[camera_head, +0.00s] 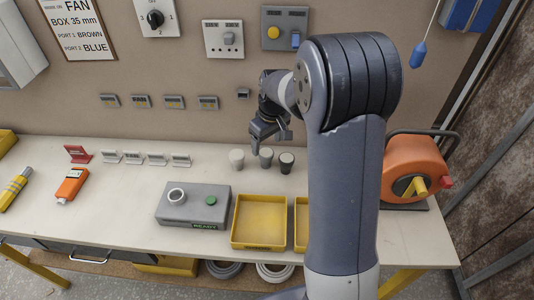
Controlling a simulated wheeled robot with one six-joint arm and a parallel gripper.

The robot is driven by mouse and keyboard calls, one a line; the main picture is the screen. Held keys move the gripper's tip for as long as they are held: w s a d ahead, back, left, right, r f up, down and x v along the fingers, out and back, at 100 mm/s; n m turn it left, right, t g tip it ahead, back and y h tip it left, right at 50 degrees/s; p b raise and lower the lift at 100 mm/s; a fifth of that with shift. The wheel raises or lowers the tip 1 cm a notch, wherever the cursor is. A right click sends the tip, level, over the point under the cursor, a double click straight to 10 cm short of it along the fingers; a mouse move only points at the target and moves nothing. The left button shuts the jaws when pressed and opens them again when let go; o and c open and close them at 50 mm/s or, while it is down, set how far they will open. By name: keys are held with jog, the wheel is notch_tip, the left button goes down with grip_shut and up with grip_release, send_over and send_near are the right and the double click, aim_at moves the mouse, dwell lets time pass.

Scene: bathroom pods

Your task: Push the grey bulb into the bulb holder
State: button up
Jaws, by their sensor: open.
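Three small bulb-like pieces stand in a row near the back of the bench: a pale one (236,158), a mid-grey one (266,156) and a dark grey one (287,162). The mid-grey one best fits the grey bulb. A grey box (194,212) with a round white-rimmed socket (176,196), a green button (211,201) and a "READY" label stands in front of them to the left; the socket looks like the bulb holder. My gripper (270,141) is open and empty, pointing down around or just above the mid-grey bulb; exact height is unclear.
A yellow tray (259,222) lies right of the grey box, with another (301,224) partly hidden by my arm. An orange reel (413,166) stands at right. Small label stands (146,158) and an orange tool (71,186) are at left. The bench between is clear.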

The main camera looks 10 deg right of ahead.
aim_at(266, 153)
jog(key=shift+w+a+f+p, duration=0.1)
jog(key=shift+w+f+p, duration=0.2)
jog(key=shift+f, duration=1.05)
jog(key=shift+w+d+f+p, duration=0.1)
jog(key=shift+w+f+p, duration=0.15)
jog(key=shift+f, duration=1.1)
jog(key=shift+w+a+f+p, duration=0.1)
jog(key=shift+w+f+p, duration=0.15)
jog(key=shift+f, duration=1.1)
jog(key=shift+c, duration=0.6)
jog(key=c, duration=0.9)
